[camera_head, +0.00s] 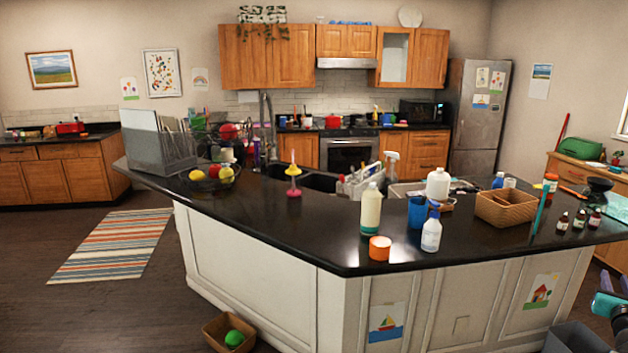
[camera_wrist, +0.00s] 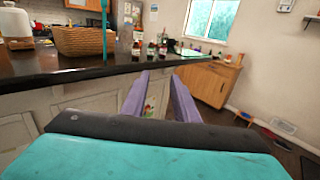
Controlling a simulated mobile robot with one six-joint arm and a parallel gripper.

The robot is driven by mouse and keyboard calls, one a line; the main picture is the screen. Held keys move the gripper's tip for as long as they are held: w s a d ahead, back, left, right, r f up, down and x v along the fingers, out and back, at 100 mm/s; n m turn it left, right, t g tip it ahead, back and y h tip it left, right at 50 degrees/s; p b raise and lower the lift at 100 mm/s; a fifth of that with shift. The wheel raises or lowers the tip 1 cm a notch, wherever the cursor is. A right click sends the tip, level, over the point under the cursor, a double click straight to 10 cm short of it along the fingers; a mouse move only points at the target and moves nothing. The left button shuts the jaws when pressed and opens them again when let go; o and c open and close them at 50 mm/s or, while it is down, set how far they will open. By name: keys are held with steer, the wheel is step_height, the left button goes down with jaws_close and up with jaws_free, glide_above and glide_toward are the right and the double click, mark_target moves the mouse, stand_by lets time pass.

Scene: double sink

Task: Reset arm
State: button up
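My gripper (camera_wrist: 161,78) shows in the wrist view as two purple fingers on a dark bar with a teal body behind it. The fingers are apart, and nothing is between them. They point toward the side of the counter (camera_wrist: 100,72), below its dark top edge. In the head view my gripper (camera_head: 611,283) is at the far right edge, partly cut off, in front of and below the countertop. It appears clear of the counter there.
A grey bin (camera_head: 575,338) stands below my gripper. A wooden cabinet (camera_wrist: 208,90) stands beyond.

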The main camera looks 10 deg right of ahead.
steer(key=w+a+f+n+t+y+b, duration=0.15)
steer(key=w+a+f+y, duration=0.25)
steer(key=w+a+f, duration=0.7)
steer(key=w+a+f+n+y, duration=0.3)
steer(key=w+a+f, duration=0.5)
steer(key=w+a, duration=0.4)
steer(key=a+f+n+g+y+b, duration=0.1)
steer(key=a+f+n+y, duration=0.25)
steer(key=a+f, duration=0.65)
steer(key=a+f+n+g+y, duration=0.15)
steer(key=a+f+n, duration=0.3)
steer(key=a, duration=0.95)
steer(key=a+f+n+g+y+b, duration=0.1)
steer(key=a+f+n+y, duration=0.2)
steer(key=a+f, duration=0.7)
steer(key=s+a+f+n+g+y, duration=0.1)
steer(key=s+a+f+n+g, duration=0.5)
steer(key=s+a+f, duration=0.45)
steer(key=s+a+f+n+g+y, duration=0.25)
steer(key=s+a+f+n, duration=0.5)
steer(key=s+a, duration=0.5)
steer(key=s+f+n+g+h, duration=0.35)
steer(key=s+n, duration=0.25)
steer(key=s, duration=0.5)
steer(key=s+d+r+n+g+h, duration=0.2)
steer(key=s+d+n+g, duration=0.2)
steer(key=s+d+n, duration=0.3)
steer(key=shift+s+d+r+n+g+h+b, duration=0.35)
steer(key=shift+s+d+n+g+b, duration=0.1)
steer(key=shift+s+n, duration=0.95)
